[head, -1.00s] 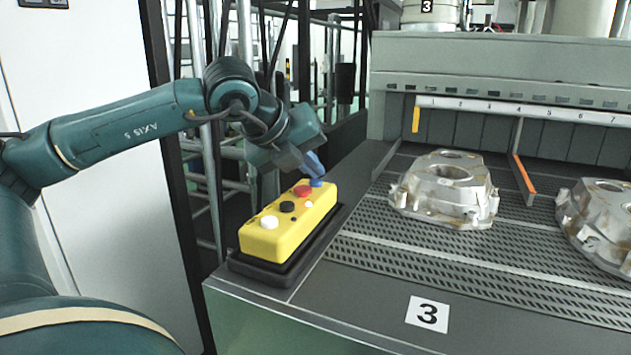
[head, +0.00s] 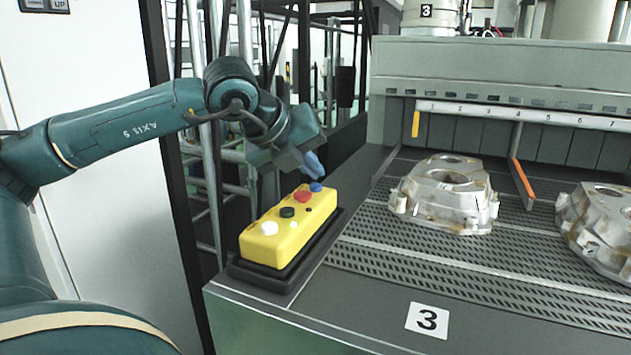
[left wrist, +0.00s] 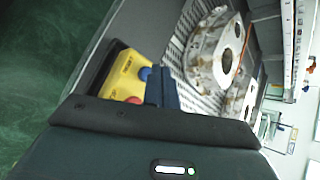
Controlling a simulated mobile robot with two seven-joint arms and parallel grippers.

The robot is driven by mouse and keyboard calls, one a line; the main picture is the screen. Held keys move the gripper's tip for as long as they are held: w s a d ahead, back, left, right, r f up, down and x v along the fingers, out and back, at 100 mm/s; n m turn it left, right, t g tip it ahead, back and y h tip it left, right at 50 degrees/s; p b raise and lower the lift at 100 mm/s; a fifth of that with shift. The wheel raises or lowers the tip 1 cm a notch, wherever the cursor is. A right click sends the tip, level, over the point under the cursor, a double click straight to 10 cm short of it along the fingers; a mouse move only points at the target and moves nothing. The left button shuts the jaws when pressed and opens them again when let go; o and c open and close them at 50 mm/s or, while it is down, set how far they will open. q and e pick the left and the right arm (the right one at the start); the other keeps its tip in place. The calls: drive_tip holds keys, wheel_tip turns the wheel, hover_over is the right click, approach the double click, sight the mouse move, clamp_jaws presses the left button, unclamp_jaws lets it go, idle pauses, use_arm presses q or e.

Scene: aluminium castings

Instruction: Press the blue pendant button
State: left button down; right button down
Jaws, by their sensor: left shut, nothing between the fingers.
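The yellow pendant box (head: 283,238) lies on a black base at the table's left edge. Its blue button (head: 316,187) is at the far end, beyond a red button (head: 302,196), a dark greenish button (head: 288,212) and a white button (head: 269,228). My left gripper (head: 319,175) is shut and empty, its blue fingertips just above the blue button with what looks like a small gap. In the left wrist view the blue button (left wrist: 145,73) shows beside the dark fingers (left wrist: 160,85), with the red button partly hidden below. My right gripper is not in view.
Two metal castings, one in the middle (head: 446,195) and one at the right edge (head: 602,225), sit on the slotted table. An orange-tipped divider (head: 523,182) stands between them. A number 3 plate (head: 427,320) is at the front. Metal posts stand behind my left arm.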

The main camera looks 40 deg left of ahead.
use_arm(q)
drive_tip(key=shift+r, duration=0.3)
wheel_tip(320, 180, up, 5)
drive_tip(key=p, duration=0.3)
idle(0.3)
idle(0.8)
